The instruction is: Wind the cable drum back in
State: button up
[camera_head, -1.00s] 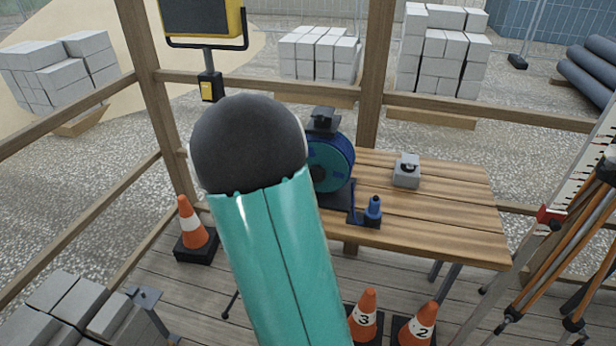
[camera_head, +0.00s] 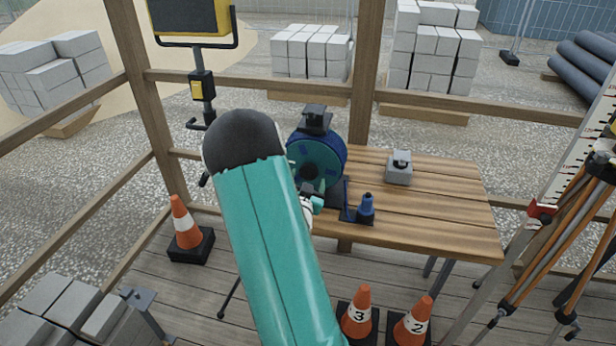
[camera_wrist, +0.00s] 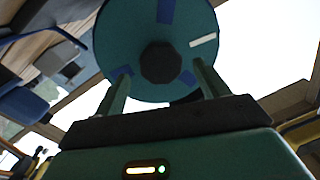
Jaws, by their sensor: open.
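The cable drum (camera_head: 322,152) is a blue-green disc in a dark stand on the left end of the wooden bench (camera_head: 440,215). In the wrist view the drum's face (camera_wrist: 118,45) fills the upper middle, with blue patches, a white strip and a dark, many-sided knob or hub (camera_wrist: 161,62) seen end-on. My gripper (camera_wrist: 162,78) is open, its two teal fingers spread below and either side of that dark piece. I cannot tell whether they touch the drum. In the head view my teal arm hides most of the gripper. A blue plug-like piece (camera_head: 366,208) stands upright beside the drum.
A tripod (camera_head: 565,225) stands right. A work lamp (camera_head: 195,20) and wooden posts are behind.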

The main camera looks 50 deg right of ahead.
aim_at(313, 162)
jog(key=shift+x, duration=1.2)
jog(key=c, duration=1.4)
